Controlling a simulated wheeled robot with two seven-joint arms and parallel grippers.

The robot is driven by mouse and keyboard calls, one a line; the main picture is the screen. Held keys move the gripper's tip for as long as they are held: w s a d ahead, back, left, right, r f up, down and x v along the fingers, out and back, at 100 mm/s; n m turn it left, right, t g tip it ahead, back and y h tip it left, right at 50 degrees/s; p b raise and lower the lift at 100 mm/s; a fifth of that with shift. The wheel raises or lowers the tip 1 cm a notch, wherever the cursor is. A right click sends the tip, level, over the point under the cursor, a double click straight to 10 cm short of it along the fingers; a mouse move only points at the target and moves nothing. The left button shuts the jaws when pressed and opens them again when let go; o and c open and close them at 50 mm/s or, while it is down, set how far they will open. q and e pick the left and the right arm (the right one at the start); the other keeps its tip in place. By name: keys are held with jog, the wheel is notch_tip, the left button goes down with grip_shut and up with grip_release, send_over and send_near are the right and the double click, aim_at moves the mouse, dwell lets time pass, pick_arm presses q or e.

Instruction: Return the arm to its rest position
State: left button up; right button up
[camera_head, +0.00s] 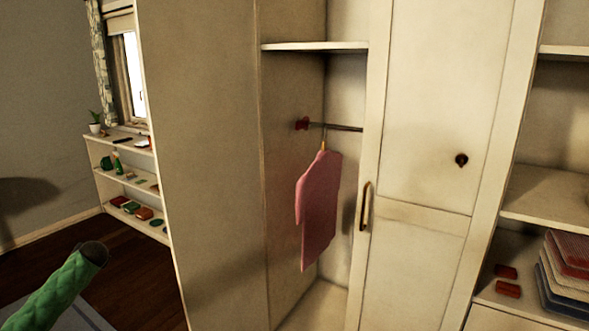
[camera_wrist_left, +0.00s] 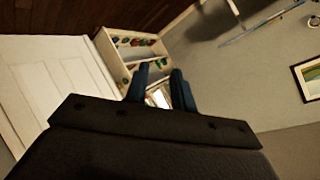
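My left gripper (camera_wrist_left: 160,72) shows in the left wrist view. Its two blue fingers stand apart with a gap between them, and nothing is held there. Neither of my grippers shows in the head view. A pink garment (camera_head: 318,210) hangs on a hanger from the rail (camera_head: 340,127) inside the open part of the wardrobe (camera_head: 215,150). It hangs free, with no gripper near it in view.
The wardrobe door (camera_head: 425,130) has a handle and a dark knob. Folded cloths (camera_head: 570,262) lie on a shelf at right. A low bookcase (camera_head: 98,170) stands at far left. A green textured roll-like object (camera_head: 60,292) is at lower left. Dark floor (camera_head: 125,265) is partly clear.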

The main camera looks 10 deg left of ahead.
pick_arm(q)
jog(key=s+f+g, duration=0.3)
jog(key=s+g, duration=0.3)
jog(key=s, duration=0.3)
jog(key=s+d+f+m+h, duration=0.15)
jog(key=s+d+f, duration=0.25)
jog(key=d+f, duration=0.65)
jog(key=s+d+f+m+t+h, duration=0.15)
jog(key=s+d+f, duration=0.3)
jog(key=d, duration=1.05)
jog(key=s+d+f+m+h, duration=0.15)
jog(key=s+d+f, duration=0.25)
jog(key=d+f, duration=0.7)
jog(key=s+d+r+h, duration=0.1)
jog(key=s+d, duration=0.4)
jog(key=d, duration=0.3)
jog(key=s+d+h, duration=0.2)
jog(key=s+d, duration=0.2)
jog(key=d, duration=0.3)
jog(key=s+d+r+h, duration=0.1)
jog(key=s+d, duration=0.4)
jog(key=d, duration=0.3)
jog(key=s+d+r+h, duration=0.3)
jog(key=s+d+r, duration=0.4)
jog(key=d, duration=0.5)
jog(key=shift+s+d+r, duration=0.2)
jog(key=shift+s+r, duration=0.15)
jog(key=shift+s, duration=0.9)
